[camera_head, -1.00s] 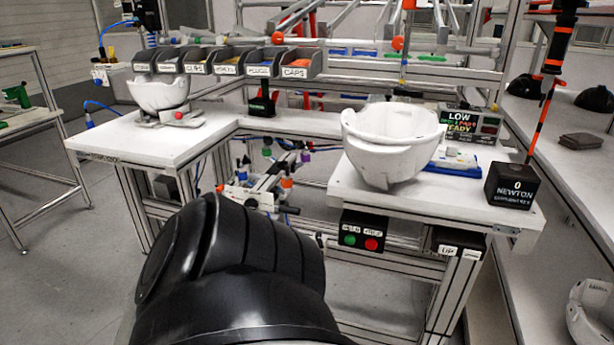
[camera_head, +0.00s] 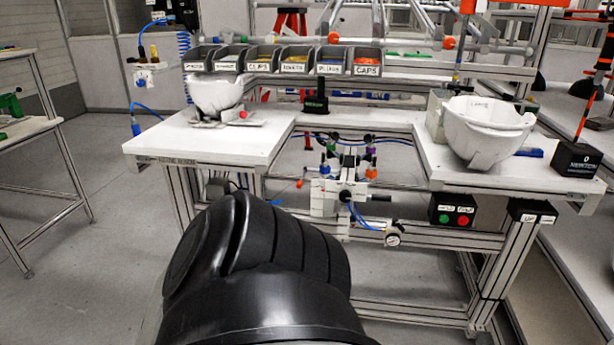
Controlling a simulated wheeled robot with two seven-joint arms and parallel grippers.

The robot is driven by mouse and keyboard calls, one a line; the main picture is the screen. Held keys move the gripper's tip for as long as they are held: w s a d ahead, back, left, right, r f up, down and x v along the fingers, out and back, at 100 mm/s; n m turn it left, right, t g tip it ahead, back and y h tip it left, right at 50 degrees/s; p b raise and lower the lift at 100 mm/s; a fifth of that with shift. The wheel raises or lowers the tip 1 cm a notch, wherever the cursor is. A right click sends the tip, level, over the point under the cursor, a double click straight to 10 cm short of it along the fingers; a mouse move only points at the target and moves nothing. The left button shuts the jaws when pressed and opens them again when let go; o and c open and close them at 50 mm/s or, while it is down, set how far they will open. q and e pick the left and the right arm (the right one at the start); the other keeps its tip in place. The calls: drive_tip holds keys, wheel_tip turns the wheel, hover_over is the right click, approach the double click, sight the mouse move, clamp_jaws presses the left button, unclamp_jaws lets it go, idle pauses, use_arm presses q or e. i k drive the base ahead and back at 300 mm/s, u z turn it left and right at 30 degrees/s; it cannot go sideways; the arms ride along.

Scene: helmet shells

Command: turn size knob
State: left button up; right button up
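A white helmet shell (camera_head: 215,93) rests open side up on a low holder (camera_head: 222,119) on the left white worktop. A small red knob (camera_head: 243,115) shows at the holder, just below the shell's right side; I cannot tell which part it belongs to. A second white helmet shell (camera_head: 482,134) sits open side up on the right worktop. Neither of my grippers is in view. A black rounded link that looks like part of my own body fills the lower middle and stands well short of the worktops.
The left worktop (camera_head: 190,147) has a free front area. Labelled bins (camera_head: 296,60) line the back. A clamp fixture (camera_head: 345,190) with coloured knobs stands between the worktops. A black box marked Newton (camera_head: 578,158) and a button box (camera_head: 453,210) are at right. Floor is open at left.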

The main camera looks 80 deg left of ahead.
sight(344, 196)
drive_tip(key=k, duration=0.45)
drive_tip(key=u, duration=2.9)
drive_tip(key=i, duration=0.3)
drive_tip(key=z, duration=0.15)
